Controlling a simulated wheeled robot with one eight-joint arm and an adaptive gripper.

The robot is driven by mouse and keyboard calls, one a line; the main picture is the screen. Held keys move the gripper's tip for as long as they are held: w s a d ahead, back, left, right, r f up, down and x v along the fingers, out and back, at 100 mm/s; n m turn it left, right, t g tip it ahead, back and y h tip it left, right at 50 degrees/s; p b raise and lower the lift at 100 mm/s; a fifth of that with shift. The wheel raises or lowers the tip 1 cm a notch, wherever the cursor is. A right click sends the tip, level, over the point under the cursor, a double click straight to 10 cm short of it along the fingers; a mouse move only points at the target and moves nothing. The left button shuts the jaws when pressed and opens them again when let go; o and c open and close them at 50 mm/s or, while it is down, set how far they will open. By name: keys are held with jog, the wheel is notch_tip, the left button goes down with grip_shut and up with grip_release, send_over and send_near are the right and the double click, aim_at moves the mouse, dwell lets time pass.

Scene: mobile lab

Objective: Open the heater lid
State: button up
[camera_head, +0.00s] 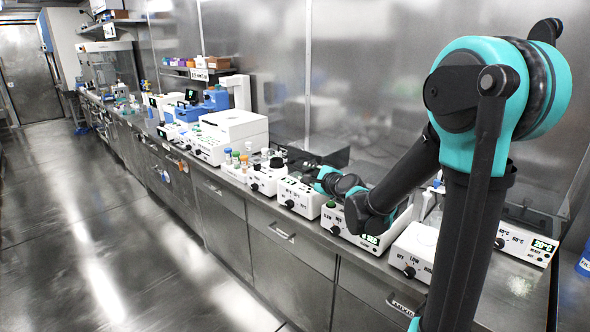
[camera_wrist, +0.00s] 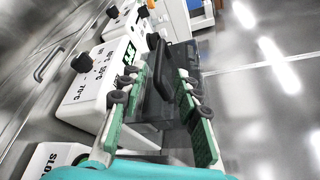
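The heater (camera_wrist: 95,85) is a white box with a black knob, temperature marks and a small green display, at the left of the wrist view. A dark lid with a black handle-like bar (camera_wrist: 163,68) is beside it. My gripper (camera_wrist: 162,80) is open, its green-padded fingers apart with part of the black bar between their tips. I cannot tell whether they touch it. In the head view my teal wrist (camera_head: 331,181) reaches over the counter behind a white box with knobs (camera_head: 299,197). A dark panel (camera_head: 335,158) stands beyond; my arm hides part of this area.
Several white instruments line the steel counter, including a large white box (camera_head: 232,135) and a heater-like unit with a green display (camera_head: 526,246). The floor (camera_head: 110,235) is clear.

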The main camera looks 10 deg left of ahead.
aim_at(297, 169)
jog(key=x, duration=0.9)
jog(key=shift+w+a, duration=0.2)
jog(key=shift+c, duration=0.2)
grip_shut()
